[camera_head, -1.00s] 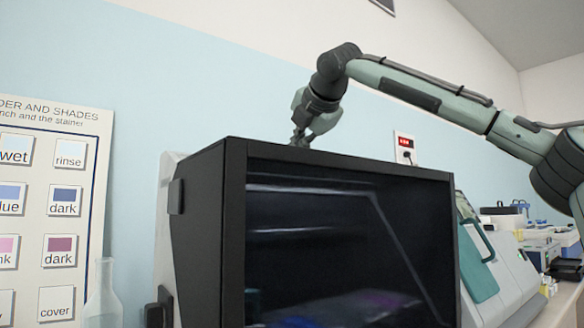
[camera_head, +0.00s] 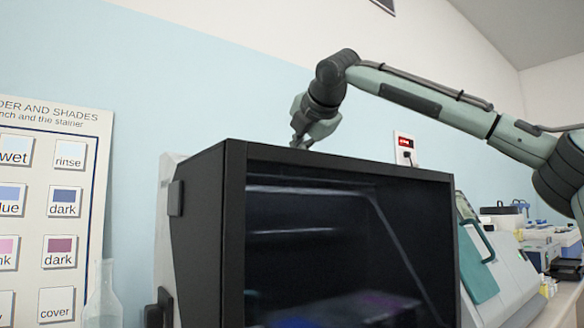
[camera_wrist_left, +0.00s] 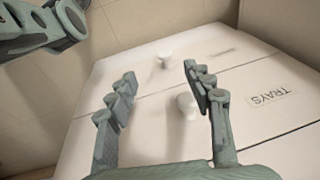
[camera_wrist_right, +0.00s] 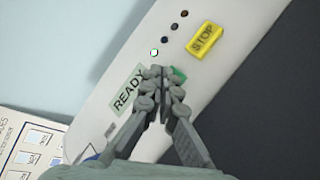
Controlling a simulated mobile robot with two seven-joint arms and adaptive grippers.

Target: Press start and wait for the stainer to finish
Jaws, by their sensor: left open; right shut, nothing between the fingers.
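The stainer (camera_head: 236,210) is a dark-framed box with a dark glass front and a pale panel at its left rear. My right gripper (camera_head: 301,142) is behind its top edge, where the frame partly hides the fingertips. In the right wrist view, the shut, empty right gripper (camera_wrist_right: 163,78) covers part of a green button (camera_wrist_right: 179,74); whether it touches cannot be told. A yellow STOP button (camera_wrist_right: 206,39) and a READY label (camera_wrist_right: 128,88) are nearby. The light (camera_wrist_right: 154,53) by READY is lit; several others are dark. My left gripper (camera_wrist_left: 158,82) is open and empty.
White drawers with round knobs (camera_wrist_left: 187,104) and a TRAYS label (camera_wrist_left: 272,98) lie before the left gripper. A wall chart (camera_head: 50,210) and a glass flask (camera_head: 102,300) are left of the stainer. A red-display wall unit (camera_head: 405,148) and bench equipment (camera_head: 490,250) are right.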

